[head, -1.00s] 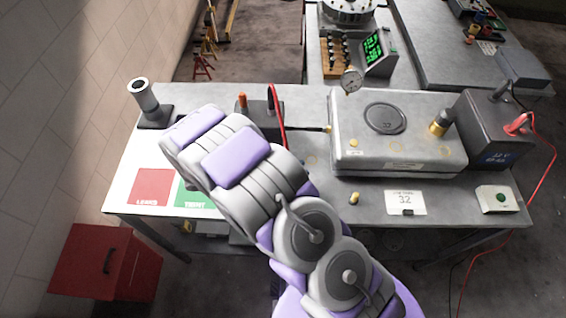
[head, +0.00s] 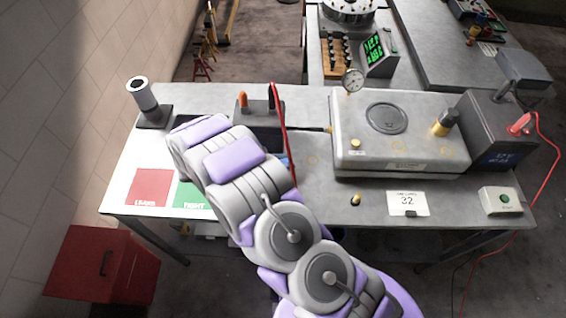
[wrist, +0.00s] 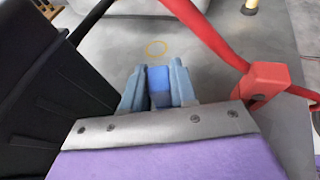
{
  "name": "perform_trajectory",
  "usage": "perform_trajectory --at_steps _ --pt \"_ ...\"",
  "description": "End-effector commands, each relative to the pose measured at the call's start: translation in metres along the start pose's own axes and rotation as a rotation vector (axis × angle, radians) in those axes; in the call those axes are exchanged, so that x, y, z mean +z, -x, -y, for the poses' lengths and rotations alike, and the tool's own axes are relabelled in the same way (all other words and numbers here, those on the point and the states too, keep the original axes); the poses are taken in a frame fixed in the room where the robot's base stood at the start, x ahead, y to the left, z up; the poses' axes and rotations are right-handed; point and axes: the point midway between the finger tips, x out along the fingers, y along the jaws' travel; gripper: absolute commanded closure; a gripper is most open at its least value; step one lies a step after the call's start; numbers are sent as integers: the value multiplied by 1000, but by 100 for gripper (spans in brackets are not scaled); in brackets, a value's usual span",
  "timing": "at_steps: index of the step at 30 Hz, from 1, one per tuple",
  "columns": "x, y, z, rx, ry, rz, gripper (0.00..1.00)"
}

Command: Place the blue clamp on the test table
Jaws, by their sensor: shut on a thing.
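In the wrist view my gripper (wrist: 158,88) is shut on the blue clamp (wrist: 158,75), a small blue block between its two light-blue fingers. The grey test table top (wrist: 205,75) lies beyond the fingertips. I cannot tell whether the clamp touches it. In the head view my arm hides most of the gripper; a small blue patch shows beside a red cable. The test table (head: 320,195) there carries a large grey lidded box (head: 400,135).
The red cable (wrist: 205,35) arches close over the gripper, with a red clip (wrist: 268,80) at right. A black box (wrist: 45,75) stands close at left. In the head view, red and green pads (head: 150,187) lie at the left; a red cabinet (head: 95,265) stands below.

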Motion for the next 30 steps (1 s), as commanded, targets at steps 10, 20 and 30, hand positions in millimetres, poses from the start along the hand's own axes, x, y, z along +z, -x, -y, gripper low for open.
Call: perform_trajectory --at_steps 10,20,30 --pt "-1 2 -1 -1 0 2 55" --pt "-1 2 -1 -1 0 3 47" --pt "2 49 -1 4 -3 -1 47"
